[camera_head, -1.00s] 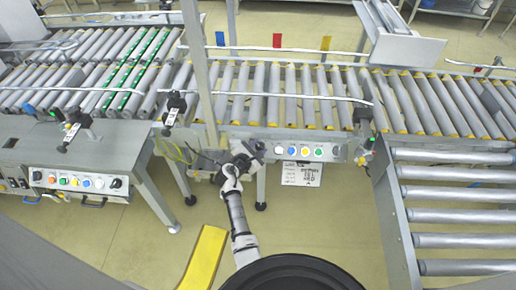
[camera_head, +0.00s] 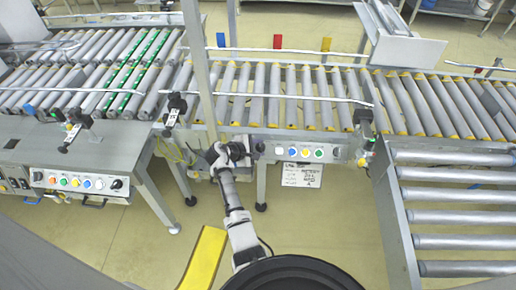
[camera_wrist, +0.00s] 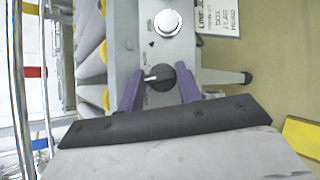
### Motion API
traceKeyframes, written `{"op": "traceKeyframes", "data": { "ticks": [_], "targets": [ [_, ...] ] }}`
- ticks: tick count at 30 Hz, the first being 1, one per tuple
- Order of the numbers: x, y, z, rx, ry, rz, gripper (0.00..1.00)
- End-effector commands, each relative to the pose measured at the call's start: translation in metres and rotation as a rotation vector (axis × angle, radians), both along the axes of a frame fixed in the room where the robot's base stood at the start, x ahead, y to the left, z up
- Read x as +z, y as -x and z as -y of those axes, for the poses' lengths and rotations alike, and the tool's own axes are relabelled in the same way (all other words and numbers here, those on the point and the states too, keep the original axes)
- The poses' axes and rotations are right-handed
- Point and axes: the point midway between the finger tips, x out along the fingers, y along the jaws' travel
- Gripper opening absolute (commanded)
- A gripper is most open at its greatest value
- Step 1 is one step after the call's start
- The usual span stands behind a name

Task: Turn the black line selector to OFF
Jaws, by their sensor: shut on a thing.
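The black line selector (camera_wrist: 161,80) shows in the wrist view as a round dark knob on the grey control panel (camera_wrist: 132,56). Its white pointer is turned to the left of the picture. My gripper (camera_wrist: 159,88) has its two purple fingers on either side of the knob and is shut on it. In the head view, my gripper (camera_head: 250,150) is at the left end of the middle panel (camera_head: 268,149). There the knob is hidden or too small to make out. I cannot read any position labels around it.
White, yellow and green buttons (camera_head: 305,151) sit right of the gripper. A paper sign (camera_head: 302,175) hangs below the panel. A second panel (camera_head: 75,181) with a black knob stands at left. A table leg and post (camera_head: 198,70) stand close left of my arm.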

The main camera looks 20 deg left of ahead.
Motion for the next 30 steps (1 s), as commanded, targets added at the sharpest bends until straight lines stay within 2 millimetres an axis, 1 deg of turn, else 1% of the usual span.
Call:
{"op": "traceKeyframes", "data": {
  "ticks": [10, 26, 27, 30],
  "targets": [
    [0.0004, -0.0005, -0.0009, -0.103, -0.087, -0.026, 0.12],
    [0.0002, -0.0003, -0.0008, -0.119, -0.101, -0.031, 0.12],
    [0.0002, -0.0003, -0.0008, -0.119, -0.101, -0.031, 0.4],
    [0.0002, -0.0004, -0.0007, -0.119, -0.101, -0.031, 0.53]
  ]
}}
